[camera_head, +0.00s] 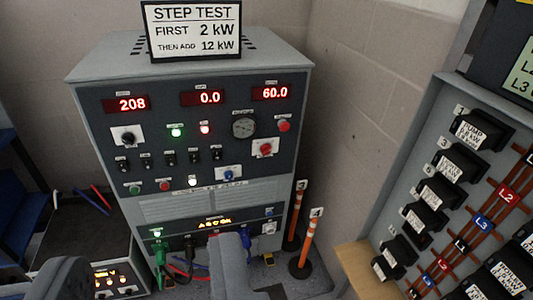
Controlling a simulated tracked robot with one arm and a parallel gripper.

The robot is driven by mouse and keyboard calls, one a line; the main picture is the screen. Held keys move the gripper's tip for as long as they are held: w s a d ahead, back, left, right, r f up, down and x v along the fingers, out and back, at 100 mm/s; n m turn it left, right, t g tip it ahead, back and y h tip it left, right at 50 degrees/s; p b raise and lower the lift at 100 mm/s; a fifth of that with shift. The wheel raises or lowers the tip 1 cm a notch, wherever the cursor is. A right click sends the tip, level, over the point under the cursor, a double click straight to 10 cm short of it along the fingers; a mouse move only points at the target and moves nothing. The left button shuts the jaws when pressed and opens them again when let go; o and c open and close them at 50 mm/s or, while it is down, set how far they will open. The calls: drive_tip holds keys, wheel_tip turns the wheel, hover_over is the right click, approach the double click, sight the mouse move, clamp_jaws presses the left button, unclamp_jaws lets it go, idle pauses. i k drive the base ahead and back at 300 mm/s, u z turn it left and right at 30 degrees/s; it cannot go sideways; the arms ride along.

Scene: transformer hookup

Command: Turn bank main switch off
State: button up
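A grey cabinet (292,75) with a dark control panel stands at centre left. Its red displays read 208, 0.0 and 60.0. A red-knobbed rotary switch (265,148) on a white plate sits at the right of the panel. A black rotary switch (127,138) is at the left and a blue-knobbed switch (229,173) is lower down. Labels are too small to read, so I cannot tell which is the bank main switch. Grey parts, seemingly of my gripper (150,277), show at the bottom edge, below and apart from these switches. Their fingertips are unclear.
A STEP TEST sign (193,30) stands on the cabinet. Two orange-striped posts (308,240) stand at its right. An open panel with numbered black blocks (481,131) and copper bars fills the right. A small lit box (118,279) is at lower left.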

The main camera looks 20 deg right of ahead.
sight(265, 149)
drive_tip(key=u, duration=0.05)
drive_tip(key=i, duration=1)
drive_tip(key=z, duration=0.05)
